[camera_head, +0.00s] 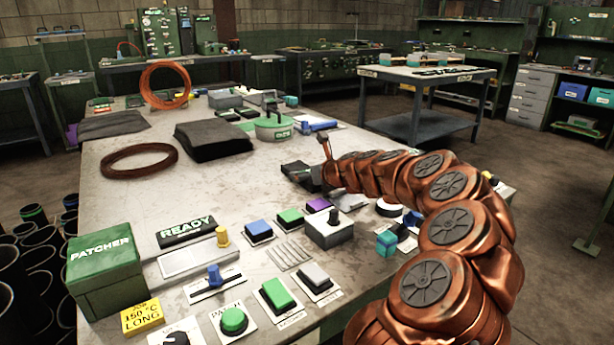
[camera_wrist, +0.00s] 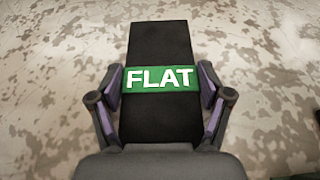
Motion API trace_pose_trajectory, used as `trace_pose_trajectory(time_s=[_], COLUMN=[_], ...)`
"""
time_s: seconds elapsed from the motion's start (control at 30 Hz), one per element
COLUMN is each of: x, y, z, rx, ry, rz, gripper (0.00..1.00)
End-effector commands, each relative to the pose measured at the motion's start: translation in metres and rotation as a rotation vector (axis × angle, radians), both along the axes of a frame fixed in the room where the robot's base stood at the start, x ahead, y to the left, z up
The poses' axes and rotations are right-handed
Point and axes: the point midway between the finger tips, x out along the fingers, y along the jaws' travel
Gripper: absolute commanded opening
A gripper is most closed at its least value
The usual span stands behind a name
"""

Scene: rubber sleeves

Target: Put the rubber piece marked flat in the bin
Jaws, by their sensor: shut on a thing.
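The rubber piece marked FLAT (camera_wrist: 160,45) is a black rectangular strip with a green label in white letters. In the wrist view it lies between the two fingers of my gripper (camera_wrist: 162,98), which is shut on it from both sides. Its lower end is hidden by the gripper body. In the head view my gripper (camera_head: 297,172) is over the far middle part of the table, with the dark piece low near the surface. I cannot tell whether it touches the table. No bin that I can identify by a label shows.
Black tubes (camera_head: 35,260) stand on the left.

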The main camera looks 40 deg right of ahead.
Motion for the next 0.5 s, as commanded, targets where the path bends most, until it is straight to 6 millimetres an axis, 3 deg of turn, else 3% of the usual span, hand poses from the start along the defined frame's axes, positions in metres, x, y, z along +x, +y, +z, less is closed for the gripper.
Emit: trace_pose_trajectory(time_s=[0.27, 0.3, 0.5], x=[-0.0002, -0.0002, -0.0002], y=[-0.0003, -0.0004, -0.0004], z=[-0.0004, -0.0012, -0.0012], rx=[0.0, 0.0, -0.001], ry=[-0.001, -0.001, 0.0], rz=[-0.001, -0.001, 0.0], gripper=[0.31, 0.79, 0.99])
